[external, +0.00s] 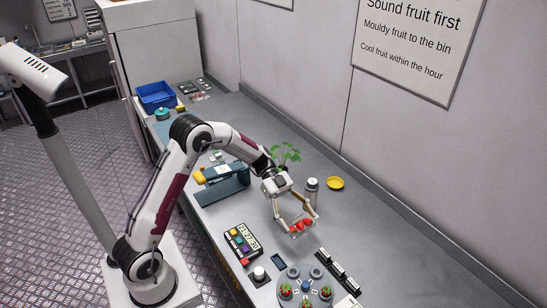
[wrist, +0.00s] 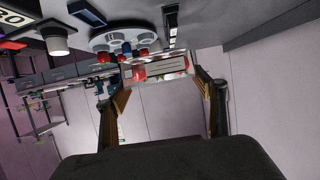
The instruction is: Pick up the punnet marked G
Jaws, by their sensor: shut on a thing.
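My gripper (external: 298,222) is shut on a small clear punnet (external: 300,227) of red berries and holds it in the air over the bench. In the wrist view the punnet (wrist: 158,68) sits between the two fingers, with red fruit and a pale label strip showing. I cannot read a letter on it. A grey round rack (external: 298,272) stands on the bench at the bottom of the external view, with several red berries on it; it also shows in the wrist view (wrist: 118,38), beyond the punnet.
A keypad box (external: 242,243), a white knob (external: 259,273) and a row of black blocks (external: 338,268) lie around the rack. A jar (external: 312,186), a yellow dish (external: 335,183) and a plant (external: 287,153) stand behind my gripper. A blue crate (external: 157,96) is at the far end.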

